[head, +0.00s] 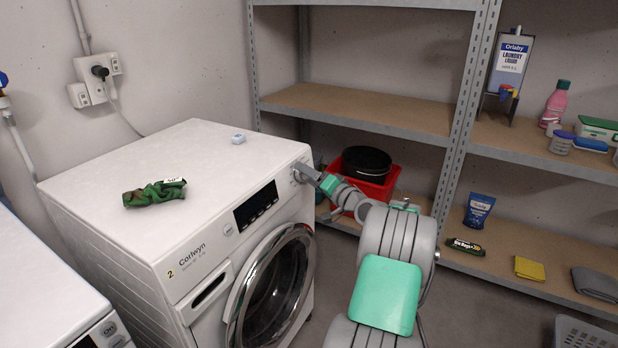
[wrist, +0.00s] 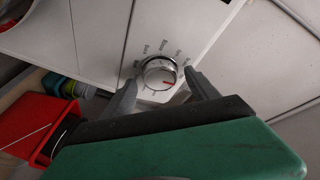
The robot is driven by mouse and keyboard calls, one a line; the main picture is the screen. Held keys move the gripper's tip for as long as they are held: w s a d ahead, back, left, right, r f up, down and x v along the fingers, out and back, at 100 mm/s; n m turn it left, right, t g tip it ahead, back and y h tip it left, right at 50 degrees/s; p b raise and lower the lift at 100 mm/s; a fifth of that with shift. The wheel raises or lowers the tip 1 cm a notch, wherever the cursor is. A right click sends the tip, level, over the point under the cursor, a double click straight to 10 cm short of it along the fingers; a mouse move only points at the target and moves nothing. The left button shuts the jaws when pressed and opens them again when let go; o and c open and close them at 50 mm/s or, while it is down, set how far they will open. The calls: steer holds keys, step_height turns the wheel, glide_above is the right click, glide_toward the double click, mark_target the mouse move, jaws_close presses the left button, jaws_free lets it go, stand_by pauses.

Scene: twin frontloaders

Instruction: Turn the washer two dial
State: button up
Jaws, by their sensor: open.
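Washer two (head: 222,165) is the white front-loader marked with a yellow "2" and "Corlwyn". Its round door is shut and its display panel is dark. In the head view my gripper (head: 302,172) is at the panel's right end and hides the dial.
A red bin (head: 372,185) stands behind my arm. Shelves (head: 375,113) line the back wall. Another white machine (head: 45,300) is at lower left.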

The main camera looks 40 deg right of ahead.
steer(key=shift+c, duration=0.2)
steer(key=c, duration=1.3)
steer(key=shift+r+p, duration=0.15)
steer(key=shift+p, duration=0.3)
steer(key=shift+r+m+p, duration=0.25)
steer(key=shift+m+p, duration=0.45)
steer(key=shift+p, duration=0.3)
steer(key=m+g+p, duration=0.1)
steer(key=m+p, duration=0.1)
steer(key=p, duration=0.2)
steer(key=shift+a+r+h, duration=0.1)
steer(key=shift+r+h, duration=0.05)
steer(key=shift+h, duration=0.15)
steer(key=m+g+p, duration=0.1)
steer(key=m+p, duration=0.2)
steer(key=p, duration=0.1)
steer(key=shift+f+m+g+p, duration=0.25)
steer(key=shift+m+g+p, duration=0.05)
steer(key=shift+p, duration=0.35)
